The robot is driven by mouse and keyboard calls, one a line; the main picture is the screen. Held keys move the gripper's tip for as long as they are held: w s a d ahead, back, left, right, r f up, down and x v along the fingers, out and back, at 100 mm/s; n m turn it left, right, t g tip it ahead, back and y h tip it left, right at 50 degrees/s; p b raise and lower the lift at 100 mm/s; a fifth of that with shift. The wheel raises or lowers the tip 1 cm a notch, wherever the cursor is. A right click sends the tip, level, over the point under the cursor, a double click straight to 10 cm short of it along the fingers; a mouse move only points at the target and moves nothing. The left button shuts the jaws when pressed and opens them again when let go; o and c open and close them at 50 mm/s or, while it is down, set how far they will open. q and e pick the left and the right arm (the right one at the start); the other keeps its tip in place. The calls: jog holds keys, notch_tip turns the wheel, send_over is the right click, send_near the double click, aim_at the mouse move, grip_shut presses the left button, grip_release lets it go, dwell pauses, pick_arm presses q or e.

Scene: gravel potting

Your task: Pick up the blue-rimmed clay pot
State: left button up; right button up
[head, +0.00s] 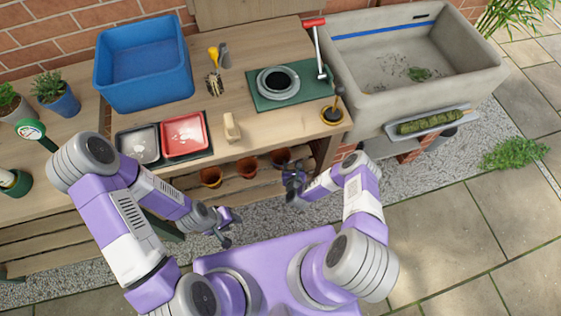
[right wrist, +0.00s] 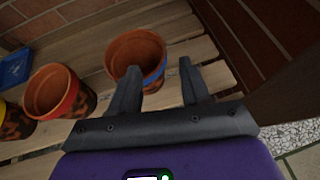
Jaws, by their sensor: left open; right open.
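The blue-rimmed clay pot (right wrist: 135,50) stands upright on the slatted lower shelf in the right wrist view, its blue band below the lip. In the head view, the rightmost shelf pot (head: 280,157) is partly hidden by my right gripper. My left gripper (head: 228,227) is open and empty, in front of the bench.
A red-banded clay pot (right wrist: 52,92) and a yellow-banded one (right wrist: 12,122) stand left of it on the shelf. A blue object (right wrist: 15,67) lies behind them. A dark wooden post (right wrist: 270,85) rises to the right. The bench top (head: 270,128) overhangs the shelf.

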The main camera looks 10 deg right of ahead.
aim_at(289, 152)
jog(key=b+x, duration=0.3)
jog(key=x, duration=0.5)
jog(key=shift+w+f+b, duration=0.2)
jog(key=shift+b, duration=0.1)
jog(key=shift+r, duration=0.1)
grip_shut()
